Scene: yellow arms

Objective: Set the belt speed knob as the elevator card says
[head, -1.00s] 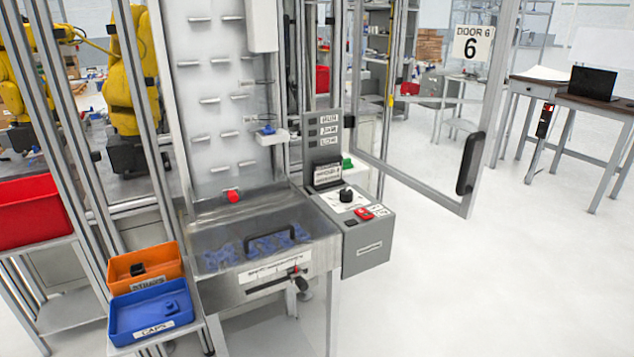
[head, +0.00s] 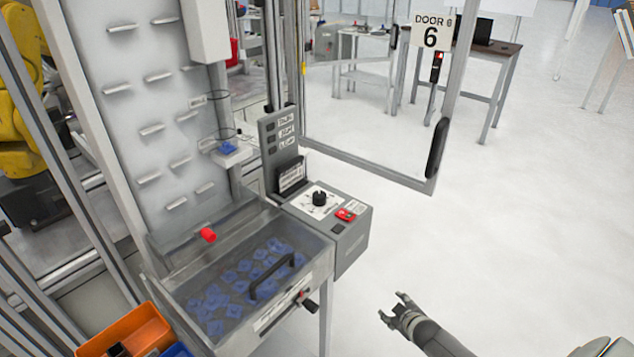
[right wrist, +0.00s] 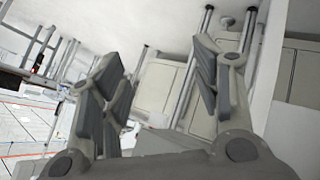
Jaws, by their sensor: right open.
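The belt speed knob (head: 319,198) is black and sits on a white dial plate on top of the grey control box (head: 352,243), right of the hopper. A card (head: 291,176) with print too small to read stands in a dark holder behind the knob. My right gripper (head: 391,307) is in the lower right of the head view, open and empty, apart from the box and in front of it to the right. Its spread fingers (right wrist: 160,90) also show in the right wrist view with nothing between them. My left gripper is not in view.
A red switch (head: 346,215) sits beside the knob. The hopper (head: 235,290) with blue parts under a clear lid with a black handle stands left. The open door 6 frame (head: 370,166) stands behind the box. The floor to the right is clear.

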